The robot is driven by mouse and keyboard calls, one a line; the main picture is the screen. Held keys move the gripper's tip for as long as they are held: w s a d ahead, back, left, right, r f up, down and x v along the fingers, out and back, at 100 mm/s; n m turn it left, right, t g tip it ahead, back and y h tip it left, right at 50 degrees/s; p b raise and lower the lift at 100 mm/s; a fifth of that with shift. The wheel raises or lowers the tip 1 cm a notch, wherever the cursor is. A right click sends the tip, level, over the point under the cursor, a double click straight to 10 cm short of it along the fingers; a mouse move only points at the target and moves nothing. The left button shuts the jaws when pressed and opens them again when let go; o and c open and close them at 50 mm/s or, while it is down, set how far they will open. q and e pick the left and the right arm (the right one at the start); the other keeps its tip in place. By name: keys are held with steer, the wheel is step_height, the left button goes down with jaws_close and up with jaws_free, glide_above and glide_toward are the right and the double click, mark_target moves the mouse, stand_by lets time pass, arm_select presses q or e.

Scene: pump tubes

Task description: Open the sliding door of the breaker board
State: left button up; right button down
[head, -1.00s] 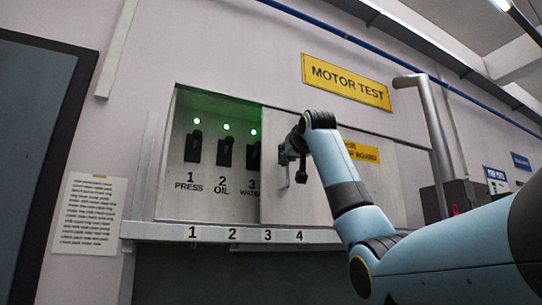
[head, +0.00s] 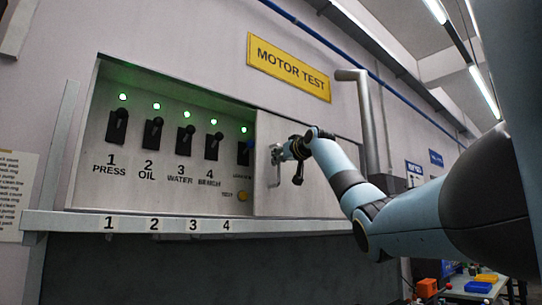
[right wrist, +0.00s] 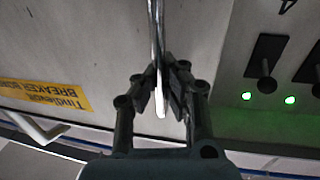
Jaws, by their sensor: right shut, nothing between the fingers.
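The sliding door (head: 312,204) of the breaker board is a pale panel, slid to the right, covering the right part of the recess. The open part of the breaker board (head: 200,182) shows several black switches with green lights above. The door's metal handle (head: 275,178) stands near its left edge. My right gripper (head: 281,152) is at the top of this handle. In the right wrist view, my right gripper (right wrist: 161,92) has its fingers close together at the handle (right wrist: 155,35). It is shut, with no firm hold to be seen. My left gripper is out of view.
A numbered ledge (head: 260,224) runs below the board. A yellow MOTOR TEST sign (head: 289,67) is above it, and a grey pipe (head: 370,120) stands to the right. A workbench (head: 468,292) with coloured items is at the lower right.

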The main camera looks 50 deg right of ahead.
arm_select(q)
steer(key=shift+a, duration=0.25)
arm_select(e)
steer(key=c, duration=1.4)
jaws_free()
steer(key=shift+s+d, duration=0.1)
steer(key=shift+s, duration=0.1)
steer(key=shift+c, duration=0.2)
steer(key=shift+o, duration=0.3)
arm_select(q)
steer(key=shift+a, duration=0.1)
arm_select(e)
steer(key=shift+w, duration=0.1)
steer(key=v, duration=0.7)
steer(key=shift+s, duration=0.2)
steer(key=shift+f, duration=0.1)
